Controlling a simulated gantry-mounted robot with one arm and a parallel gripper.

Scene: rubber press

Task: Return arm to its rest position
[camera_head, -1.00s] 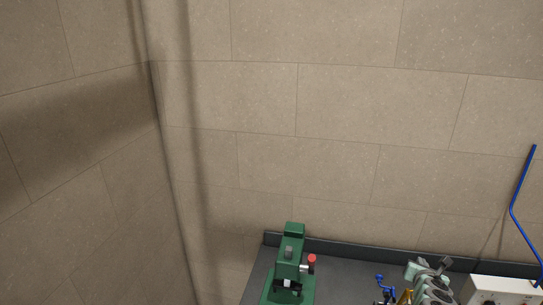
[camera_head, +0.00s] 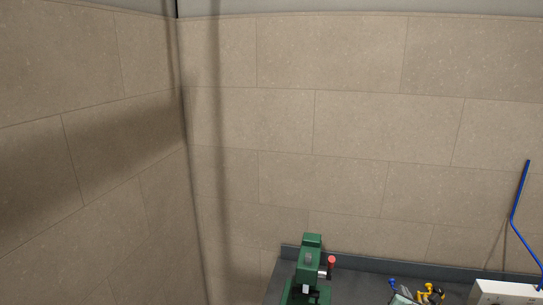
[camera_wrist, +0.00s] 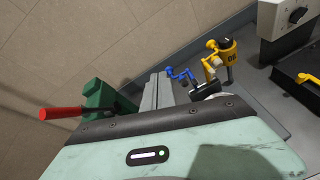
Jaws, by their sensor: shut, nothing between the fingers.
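My gripper (camera_wrist: 158,82) shows in the wrist view beyond my pale green wrist housing. Its two grey fingers lie side by side, shut, with nothing seen between them. The green press (camera_head: 309,268) with a red-ended lever stands on the dark bench, left of my arm. In the wrist view the press (camera_wrist: 110,98) is partly hidden behind my housing, left of the fingers.
A blue tool and a yellow tool (camera_wrist: 228,62) stand right of my fingers in the wrist view. A white control box (camera_head: 503,292) sits at the right, with a bent blue rod (camera_head: 518,205) above it. Tiled walls (camera_head: 330,120) meet in a corner behind the bench.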

